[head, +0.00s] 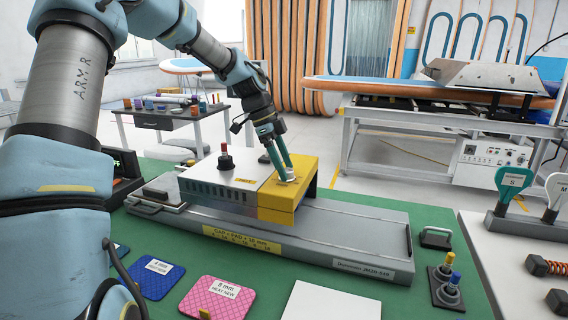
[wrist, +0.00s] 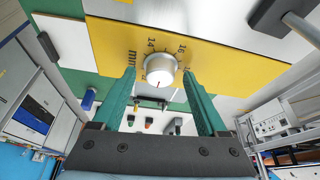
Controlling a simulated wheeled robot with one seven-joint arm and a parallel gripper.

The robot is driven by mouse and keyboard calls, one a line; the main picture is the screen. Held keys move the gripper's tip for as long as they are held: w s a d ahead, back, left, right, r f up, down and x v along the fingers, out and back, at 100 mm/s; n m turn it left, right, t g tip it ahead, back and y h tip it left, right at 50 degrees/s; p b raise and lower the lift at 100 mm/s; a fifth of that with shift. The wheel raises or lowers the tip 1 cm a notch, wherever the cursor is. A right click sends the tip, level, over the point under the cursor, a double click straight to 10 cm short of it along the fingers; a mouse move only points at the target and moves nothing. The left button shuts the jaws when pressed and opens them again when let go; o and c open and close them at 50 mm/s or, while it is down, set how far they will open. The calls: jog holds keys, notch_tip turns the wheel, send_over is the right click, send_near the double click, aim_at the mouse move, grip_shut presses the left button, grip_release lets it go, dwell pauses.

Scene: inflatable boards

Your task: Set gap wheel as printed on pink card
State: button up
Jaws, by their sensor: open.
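The gap wheel is a silver-white round knob (wrist: 160,70) on the yellow end of the machine head; it also shows in the head view (head: 288,177). Its red mark points toward the bottom of the wrist view. Printed numbers, including 14 and 16, and "mm" surround it. My gripper (wrist: 160,76) is open, with one green finger on each side of the knob; I cannot tell if they touch it. In the head view my gripper (head: 284,170) reaches down onto the yellow cover. The pink card (head: 217,298) lies at the front, printed "8 mm" and "NEXT NEW".
A yellow label (head: 240,240) on the machine's base starts with "GAP"; its small print is hard to read. A blue card (head: 152,278) lies left of the pink one. A red-topped knob (head: 225,158) stands on the machine head. Levers (head: 511,186) stand at right.

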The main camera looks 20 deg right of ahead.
jog(key=shift+c, duration=0.4)
grip_shut()
